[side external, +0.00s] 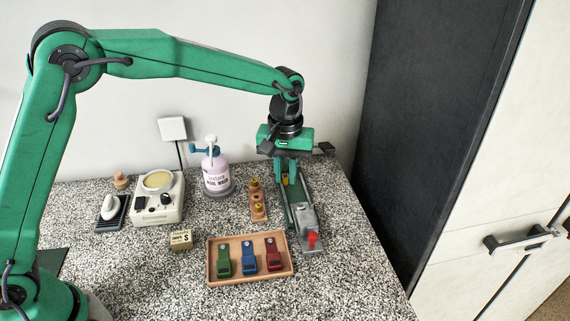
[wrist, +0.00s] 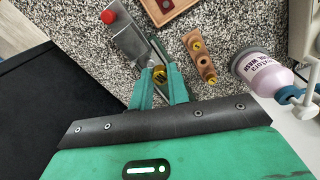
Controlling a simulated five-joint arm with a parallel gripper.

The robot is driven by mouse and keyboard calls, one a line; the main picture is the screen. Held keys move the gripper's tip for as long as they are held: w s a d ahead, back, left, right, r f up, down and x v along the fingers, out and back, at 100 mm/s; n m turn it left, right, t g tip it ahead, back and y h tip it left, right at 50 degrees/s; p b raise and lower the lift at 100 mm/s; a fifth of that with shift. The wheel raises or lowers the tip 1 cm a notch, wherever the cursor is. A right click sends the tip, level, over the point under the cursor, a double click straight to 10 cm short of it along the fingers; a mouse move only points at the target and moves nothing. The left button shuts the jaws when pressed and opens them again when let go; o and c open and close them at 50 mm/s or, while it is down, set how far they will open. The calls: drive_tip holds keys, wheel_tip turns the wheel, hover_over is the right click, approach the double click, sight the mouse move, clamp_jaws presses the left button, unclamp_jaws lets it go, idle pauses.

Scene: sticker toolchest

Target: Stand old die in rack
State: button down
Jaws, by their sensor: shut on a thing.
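My gripper (side external: 285,183) is pointed down over the far end of the grey and green press. Its fingers (wrist: 160,76) are shut on a small yellow-topped die (wrist: 159,72), which also shows in the side view (side external: 285,180). I cannot tell whether this die is clear of the press or still touches it. The wooden rack (wrist: 203,61) lies just beside the gripper, left of it in the side view (side external: 257,197). Two yellow-topped pieces stand in the rack, with a gap between them. The press (side external: 311,241) has a red knob at its near end.
A wooden tray (side external: 212,281) with green, blue and red stamp-like tools lies in front. A small marked block (side external: 181,240), a cream device (side external: 171,209) and a dark pad (side external: 112,222) are further left.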

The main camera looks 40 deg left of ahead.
drive_tip(key=w+a+f+n, duration=0.2)
drive_tip(key=a+f+n, duration=0.1)
drive_tip(key=a, duration=0.7)
drive_tip(key=shift+a+f, duration=0.4)
drive_tip(key=shift+f, duration=0.15)
drive_tip(key=shift+f, duration=2.75)
drive_tip(key=shift+f, duration=1.1)
drive_tip(key=c, duration=1.3)
unclamp_jaws()
drive_tip(key=shift+r, duration=0.15)
drive_tip(key=shift+r, duration=3.75)
